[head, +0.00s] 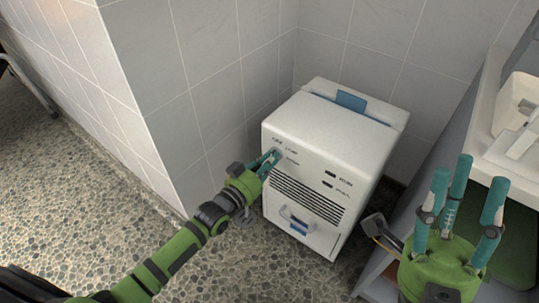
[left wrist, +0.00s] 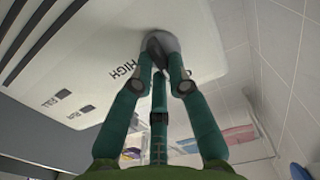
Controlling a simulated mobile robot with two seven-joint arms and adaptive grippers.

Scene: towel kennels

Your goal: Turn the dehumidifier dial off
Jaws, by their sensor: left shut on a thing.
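The white dehumidifier (head: 300,125) stands on the floor in a tiled corner. Its dial (left wrist: 160,44) is at the upper left of the front panel, with a light grey base and a darker part between my fingers. My left gripper (head: 270,158) is shut on the dial; it also shows in the left wrist view (left wrist: 160,75). The word HIGH is printed beside the dial, and part of another label is covered by a finger. I cannot tell which setting the dial points at. My right gripper (head: 462,195) is open and empty at the right, away from the dehumidifier.
A vent grille (head: 305,197) and a lower panel with a handle (head: 297,218) are on the dehumidifier's front. Tiled walls (head: 215,80) stand close behind and left of it. A white counter (head: 495,140) is at the right. The pebbled floor (head: 90,200) is clear at left.

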